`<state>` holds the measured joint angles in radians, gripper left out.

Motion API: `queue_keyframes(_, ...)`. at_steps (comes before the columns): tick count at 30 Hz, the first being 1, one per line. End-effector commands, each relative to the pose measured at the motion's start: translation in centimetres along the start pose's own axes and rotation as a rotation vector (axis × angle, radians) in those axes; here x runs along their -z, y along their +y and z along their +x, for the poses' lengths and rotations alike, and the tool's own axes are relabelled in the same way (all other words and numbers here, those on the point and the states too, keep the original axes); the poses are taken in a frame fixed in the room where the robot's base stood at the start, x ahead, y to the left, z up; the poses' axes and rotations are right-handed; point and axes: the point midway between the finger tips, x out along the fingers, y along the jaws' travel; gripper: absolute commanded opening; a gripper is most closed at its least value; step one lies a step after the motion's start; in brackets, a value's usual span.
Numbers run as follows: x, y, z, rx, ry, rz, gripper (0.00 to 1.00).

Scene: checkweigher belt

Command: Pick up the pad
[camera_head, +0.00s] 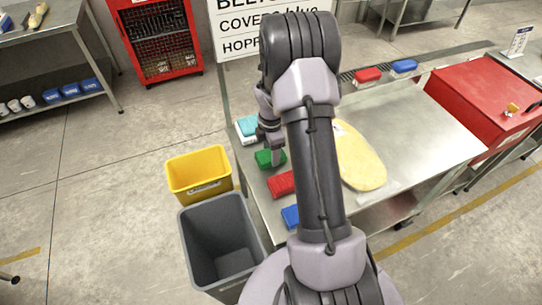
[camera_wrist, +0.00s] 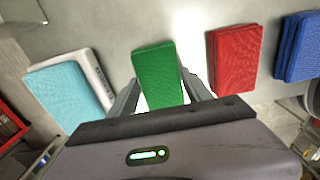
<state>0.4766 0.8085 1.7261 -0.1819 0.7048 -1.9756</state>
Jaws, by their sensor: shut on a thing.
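A green pad (camera_wrist: 158,72) is between the two fingers of my gripper (camera_wrist: 163,96) in the wrist view. The gripper is shut on it. In the head view the green pad (camera_head: 265,158) is at the left edge of the steel table, partly hidden by my gripper (camera_head: 277,152). I cannot tell whether it touches the table top. A red pad (camera_head: 281,184) and a blue pad (camera_head: 291,216) lie in a row nearer the camera. A light blue pad (camera_head: 246,125) lies beyond the green one, beside a white object (camera_wrist: 92,72) in the wrist view.
The steel table (camera_head: 408,130) holds a yellowish oval board (camera_head: 360,160). Another red pad (camera_head: 367,75) and blue pad (camera_head: 404,66) are at its far side. A yellow bin (camera_head: 200,174) and a grey bin (camera_head: 218,240) stand left of the table. A red cabinet (camera_head: 485,105) is at right.

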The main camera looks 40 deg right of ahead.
Motion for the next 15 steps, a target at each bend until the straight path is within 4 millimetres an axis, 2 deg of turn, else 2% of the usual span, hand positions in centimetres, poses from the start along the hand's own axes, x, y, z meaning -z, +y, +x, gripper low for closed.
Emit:
queue_keyframes(7,0.0,0.0,-0.9,-0.002,-0.001,0.0,0.17)
queue_keyframes(13,0.0,0.1,-4.1,-0.002,-0.001,-0.001,0.17)
queue_keyframes(15,0.8,-1.2,-3.9,0.002,0.0,-0.002,0.17)
